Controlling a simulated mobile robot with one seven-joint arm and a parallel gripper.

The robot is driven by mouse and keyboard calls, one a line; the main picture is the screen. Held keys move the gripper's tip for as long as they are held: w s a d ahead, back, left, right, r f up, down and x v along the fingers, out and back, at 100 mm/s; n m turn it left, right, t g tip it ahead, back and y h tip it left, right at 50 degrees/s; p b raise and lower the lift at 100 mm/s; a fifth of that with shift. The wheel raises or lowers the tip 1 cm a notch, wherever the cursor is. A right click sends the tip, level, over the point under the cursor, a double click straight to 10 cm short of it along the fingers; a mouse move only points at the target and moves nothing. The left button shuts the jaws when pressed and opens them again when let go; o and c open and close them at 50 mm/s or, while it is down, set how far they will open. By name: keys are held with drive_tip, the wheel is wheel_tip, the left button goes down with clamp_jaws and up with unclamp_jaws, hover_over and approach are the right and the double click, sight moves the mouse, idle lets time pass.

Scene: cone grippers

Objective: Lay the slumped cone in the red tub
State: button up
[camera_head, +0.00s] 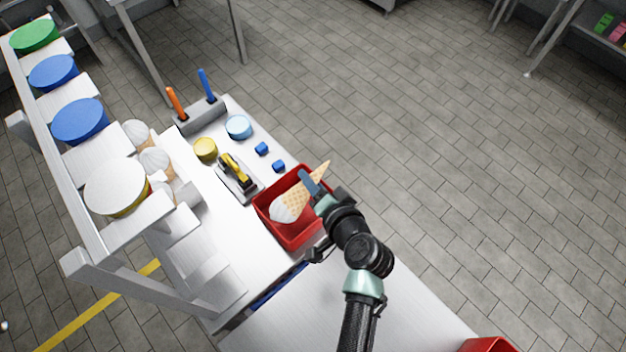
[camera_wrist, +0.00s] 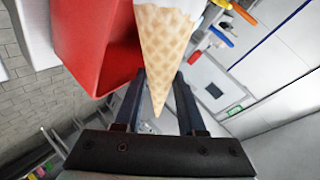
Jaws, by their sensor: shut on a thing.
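The slumped cone (camera_head: 298,203) has a tan waffle body and a white top. In the head view it lies tilted across the red tub (camera_head: 262,208), white end over the tub's inside and pointed tip past its upper right rim. My gripper (camera_head: 309,186) is shut on the waffle part. In the wrist view the cone (camera_wrist: 165,45) stands between my two fingers (camera_wrist: 158,90), tip toward the palm. The red tub (camera_wrist: 75,40) is close on the left there. I cannot tell whether the cone touches the tub.
A yellow-handled tool (camera_head: 236,172), a yellow round tin (camera_head: 205,149), a light blue tin (camera_head: 238,127) and small blue cubes (camera_head: 262,149) sit beside the tub. A rack on the left holds upright cones (camera_head: 155,160). Another red container (camera_head: 488,345) is at the bottom right.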

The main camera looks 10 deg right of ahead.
drive_tip(key=o, duration=1.4)
drive_tip(key=p+v, duration=0.3)
drive_tip(key=v, duration=0.4)
idle(0.6)
idle(0.5)
drive_tip(key=w+r+n+t+h, duration=0.1)
drive_tip(key=w+r+n+t, duration=0.35)
drive_tip(key=r, duration=1.15)
drive_tip(key=w+r+n+t+h, duration=0.15)
drive_tip(key=w+r, duration=0.55)
drive_tip(key=r, duration=0.9)
drive_tip(key=s+a+r+t, duration=0.2)
drive_tip(key=s+r, duration=0.3)
drive_tip(key=r, duration=0.5)
drive_tip(key=s+a+r+n+t+h+b, duration=0.1)
drive_tip(key=s+r+t, duration=0.3)
drive_tip(key=r, duration=0.6)
drive_tip(key=s+a+r+t, duration=0.2)
drive_tip(key=s+r, duration=0.3)
drive_tip(key=r, duration=0.6)
drive_tip(key=shift+s+a+n+t, duration=0.35)
drive_tip(key=shift+a+n+t, duration=0.05)
drive_tip(key=shift+t, duration=0.4)
